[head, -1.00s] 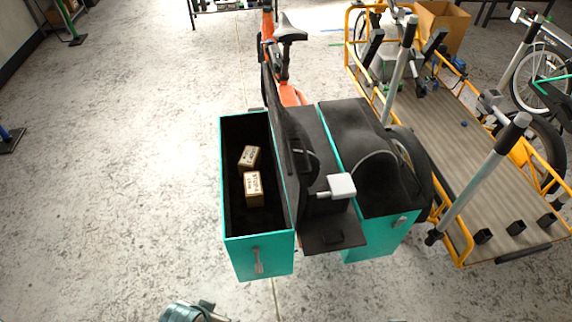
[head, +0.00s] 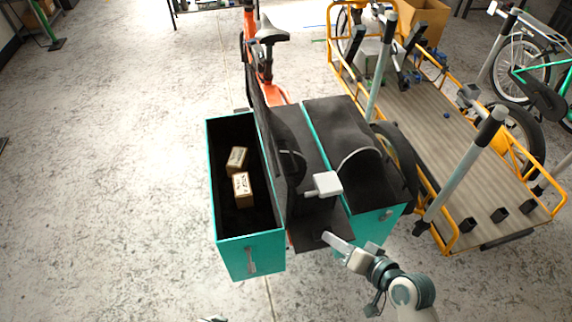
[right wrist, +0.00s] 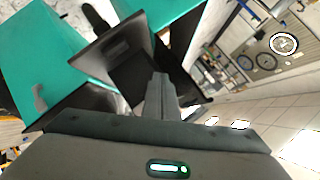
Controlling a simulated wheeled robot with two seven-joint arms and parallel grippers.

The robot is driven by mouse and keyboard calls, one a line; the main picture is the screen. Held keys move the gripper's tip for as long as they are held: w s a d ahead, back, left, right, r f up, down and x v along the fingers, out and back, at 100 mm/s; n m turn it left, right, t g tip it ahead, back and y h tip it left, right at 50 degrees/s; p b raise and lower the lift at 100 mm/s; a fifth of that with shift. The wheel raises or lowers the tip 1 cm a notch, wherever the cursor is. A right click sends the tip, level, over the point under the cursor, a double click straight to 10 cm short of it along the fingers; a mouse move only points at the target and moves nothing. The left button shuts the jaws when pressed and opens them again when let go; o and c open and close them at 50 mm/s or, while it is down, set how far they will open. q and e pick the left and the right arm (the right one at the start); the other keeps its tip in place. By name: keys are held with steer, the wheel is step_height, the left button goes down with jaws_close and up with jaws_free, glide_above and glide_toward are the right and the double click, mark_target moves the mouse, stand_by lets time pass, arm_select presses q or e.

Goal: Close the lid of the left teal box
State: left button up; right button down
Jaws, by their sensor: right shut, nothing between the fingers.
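The left teal box (head: 250,256) stands open at the back of an orange bike. Its black lid (head: 262,130) stands raised along the box's right side. Two small cartons (head: 242,189) lie inside on the dark floor. My right gripper (head: 328,238) is shut and empty, near the front of the black rear plate, to the right of the left box and below the raised lid. In the right wrist view its closed fingers (right wrist: 160,92) point toward dark panels and teal walls.
The right teal box (head: 372,226) has its dark lid down. A yellow-framed cargo bike (head: 450,170) stands to the right. The floor on the left is clear.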

arm_select(q)
steer(key=s+f, duration=0.7)
steer(key=f, duration=0.6)
steer(key=shift+s+d+t+h, duration=0.15)
steer(key=shift+s+t+h, duration=0.1)
steer(key=shift+t+h, duration=0.05)
arm_select(e)
steer(key=w+r+m+t+y, duration=0.1)
steer(key=w+r+m+t, duration=0.4)
steer(key=w, duration=0.7)
step_height(320, 180, up, 3)
steer(key=m, duration=0.2)
steer(key=shift+w+d+m+t, duration=0.3)
steer(key=shift+w+d+t, duration=0.05)
steer(key=shift+w+t, duration=0.05)
steer(key=shift+f, duration=0.1)
arm_select(q)
steer(key=s+a+f+g+p, duration=0.1)
steer(key=s+a+g+p, duration=0.1)
steer(key=s, duration=0.6)
steer(key=shift+s+a+f+y+p, duration=0.2)
steer(key=shift+a+f+y+p, duration=0.15)
steer(key=shift+a, duration=0.55)
arm_select(e)
steer(key=w+a+f, duration=0.1)
steer(key=w+a, duration=0.6)
steer(key=a, duration=0.2)
arm_select(q)
steer(key=shift+s, duration=0.1)
